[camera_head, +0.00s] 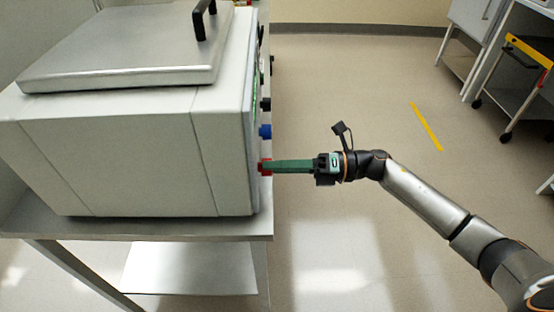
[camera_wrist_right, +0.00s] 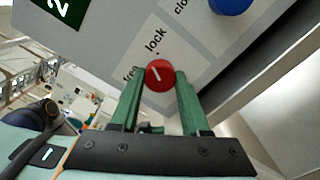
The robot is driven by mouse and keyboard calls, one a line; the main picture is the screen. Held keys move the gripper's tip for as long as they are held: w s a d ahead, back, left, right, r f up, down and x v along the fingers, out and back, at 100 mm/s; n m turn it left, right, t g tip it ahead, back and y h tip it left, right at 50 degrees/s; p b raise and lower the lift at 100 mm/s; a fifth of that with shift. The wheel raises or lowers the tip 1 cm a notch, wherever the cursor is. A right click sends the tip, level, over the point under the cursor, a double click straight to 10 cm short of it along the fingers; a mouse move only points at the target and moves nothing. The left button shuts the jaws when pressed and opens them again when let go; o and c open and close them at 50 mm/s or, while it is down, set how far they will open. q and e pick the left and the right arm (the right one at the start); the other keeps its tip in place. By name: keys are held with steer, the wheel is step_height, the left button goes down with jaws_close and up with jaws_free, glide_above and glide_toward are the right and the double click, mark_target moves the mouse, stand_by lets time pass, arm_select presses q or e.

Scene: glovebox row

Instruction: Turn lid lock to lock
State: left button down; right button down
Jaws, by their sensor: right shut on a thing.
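The lid lock is a red round knob (camera_wrist_right: 160,75) with a white pointer line, on the front panel of the white box-shaped machine (camera_head: 150,150). In the right wrist view the labels "lock" and "free" stand beside it, "free" partly hidden by a finger. My right gripper (camera_wrist_right: 160,84) has its green fingers on both sides of the knob and is shut on it. In the head view my right gripper (camera_head: 268,167) reaches the red knob from the right. The machine's flat metal lid (camera_head: 125,50) is down. My left gripper is not in view.
A blue knob (camera_head: 265,131) and a black one (camera_head: 265,104) stick out of the same panel, farther back. The machine stands on a metal table (camera_head: 150,230). A wheeled cart (camera_head: 525,75) is at the far right. The floor between is clear.

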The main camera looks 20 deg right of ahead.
steer(key=m+p, duration=0.1)
steer(key=m, duration=0.2)
steer(key=shift+p, duration=0.35)
steer(key=shift+m, duration=0.3)
steer(key=shift+c, duration=1.9)
jaws_free()
steer(key=shift+d, duration=0.1)
